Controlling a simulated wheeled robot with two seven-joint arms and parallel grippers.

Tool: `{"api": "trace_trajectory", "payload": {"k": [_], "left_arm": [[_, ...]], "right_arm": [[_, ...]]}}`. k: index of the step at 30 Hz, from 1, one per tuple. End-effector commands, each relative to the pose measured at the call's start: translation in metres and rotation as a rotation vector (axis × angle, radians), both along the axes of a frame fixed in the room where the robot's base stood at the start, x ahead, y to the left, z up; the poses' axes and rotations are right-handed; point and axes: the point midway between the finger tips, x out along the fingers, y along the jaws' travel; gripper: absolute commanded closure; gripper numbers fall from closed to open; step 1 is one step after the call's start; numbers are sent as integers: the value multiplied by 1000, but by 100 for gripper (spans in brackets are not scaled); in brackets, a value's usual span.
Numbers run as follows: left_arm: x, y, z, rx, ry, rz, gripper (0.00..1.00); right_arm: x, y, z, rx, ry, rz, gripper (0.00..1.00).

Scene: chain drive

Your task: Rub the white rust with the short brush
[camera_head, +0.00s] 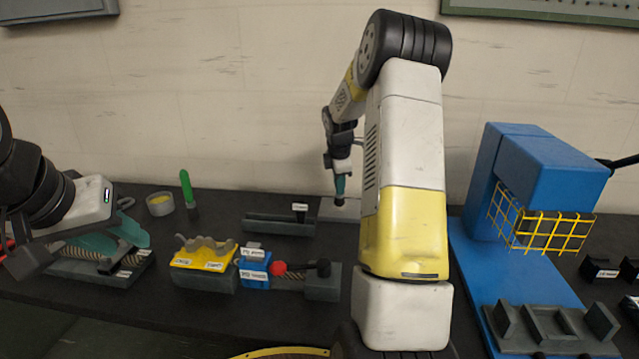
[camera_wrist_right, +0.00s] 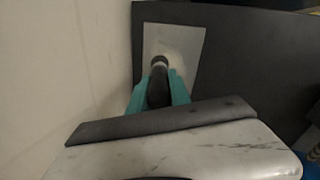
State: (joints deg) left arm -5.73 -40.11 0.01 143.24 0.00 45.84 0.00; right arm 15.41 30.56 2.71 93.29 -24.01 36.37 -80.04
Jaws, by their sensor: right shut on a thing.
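My right gripper (camera_head: 341,185) reaches down at the back of the bench and is shut on a dark, stubby thing, which looks like the short brush (camera_wrist_right: 158,85). In the right wrist view it stands between the teal fingers (camera_wrist_right: 160,92), its round end over a pale grey plate (camera_wrist_right: 186,40). The plate also shows in the head view (camera_head: 328,211), partly behind my right arm. Whether the brush touches it I cannot tell. A whitish area on the plate may be the white rust. My left gripper (camera_head: 115,238) has teal fingers over a grey tray at left; its opening is unclear.
A grey tray (camera_head: 265,226) with a labelled black piece lies left of the plate. A yellow holder (camera_head: 203,262), a blue block (camera_head: 255,268) and a green-handled tool (camera_head: 188,188) stand further left. A blue machine with a yellow cage (camera_head: 541,232) blocks the right. The wall is close behind.

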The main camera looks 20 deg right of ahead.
Motion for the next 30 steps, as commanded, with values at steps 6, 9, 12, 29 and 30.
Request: {"api": "trace_trajectory", "payload": {"k": [6, 9, 12, 29, 30], "left_arm": [[0, 0, 0, 0, 0, 0, 64], [0, 0, 0, 0, 0, 0, 64], [0, 0, 0, 0, 0, 0, 64], [0, 0, 0, 0, 0, 0, 64], [0, 0, 0, 0, 0, 0, 64]], "right_arm": [[13, -7, -2, 1, 3, -2, 100], [21, -11, -1, 1, 3, -1, 100], [26, -13, 0, 1, 2, -1, 100], [13, -20, 4, 0, 0, 0, 100], [9, -18, 4, 0, 1, 0, 100]]}}
